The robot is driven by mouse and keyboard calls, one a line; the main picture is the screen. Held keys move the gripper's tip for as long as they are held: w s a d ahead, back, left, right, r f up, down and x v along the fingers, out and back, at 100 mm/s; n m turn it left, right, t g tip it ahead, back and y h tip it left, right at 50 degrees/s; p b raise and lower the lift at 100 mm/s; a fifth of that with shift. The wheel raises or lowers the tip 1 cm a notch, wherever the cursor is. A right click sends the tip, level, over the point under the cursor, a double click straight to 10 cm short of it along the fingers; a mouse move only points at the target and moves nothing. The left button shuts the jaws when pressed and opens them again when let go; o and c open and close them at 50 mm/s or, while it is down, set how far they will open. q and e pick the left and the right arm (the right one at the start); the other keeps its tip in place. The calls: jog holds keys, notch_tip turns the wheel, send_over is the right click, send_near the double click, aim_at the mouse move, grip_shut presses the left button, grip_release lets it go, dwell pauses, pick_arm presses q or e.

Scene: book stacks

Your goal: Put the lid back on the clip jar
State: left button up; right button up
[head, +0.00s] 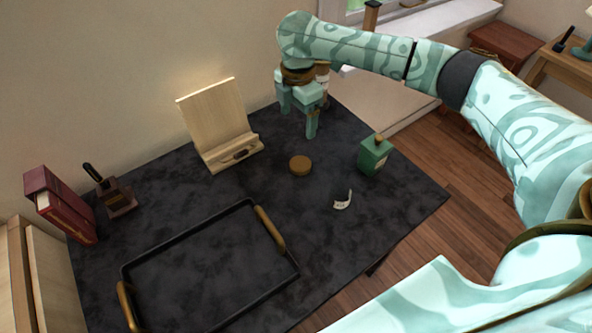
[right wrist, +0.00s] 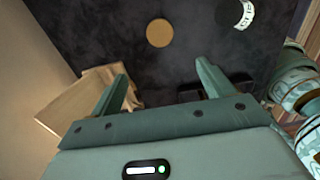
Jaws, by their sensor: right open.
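The round brown lid (head: 300,165) lies flat on the dark tabletop near the middle; it also shows in the right wrist view (right wrist: 159,33). The clip jar seems to be the thing with the curved white label (head: 343,200), in front and to the right of the lid. Its body is hard to tell from the dark table; the label also shows in the right wrist view (right wrist: 244,14). My right gripper (head: 298,120) is open and empty, pointing down above the table behind the lid, apart from it. My left gripper is not in view.
A wooden stand (head: 218,122) is left of my right gripper. A black tray (head: 201,230) with brass handles lies at front left. A red book (head: 66,207) and a dark stamp-like object (head: 117,199) are far left.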

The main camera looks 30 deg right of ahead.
jog(key=b, duration=0.6)
send_over(299, 164)
jog(key=f, duration=1.1)
jog(key=shift+a+f, duration=0.2)
jog(key=shift+f, duration=0.05)
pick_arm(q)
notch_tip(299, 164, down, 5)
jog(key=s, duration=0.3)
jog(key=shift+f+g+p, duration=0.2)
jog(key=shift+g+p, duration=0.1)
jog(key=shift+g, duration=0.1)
pick_arm(e)
jog(key=f+b, duration=0.2)
jog(key=f, duration=0.1)
jog(key=f+b, duration=0.2)
jog(key=shift+d+f, duration=0.25)
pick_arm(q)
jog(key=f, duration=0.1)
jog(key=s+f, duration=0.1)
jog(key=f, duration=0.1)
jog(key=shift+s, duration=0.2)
pick_arm(e)
jog(key=shift+r, duration=0.25)
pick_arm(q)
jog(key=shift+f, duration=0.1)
pick_arm(e)
jog(key=c, duration=1)
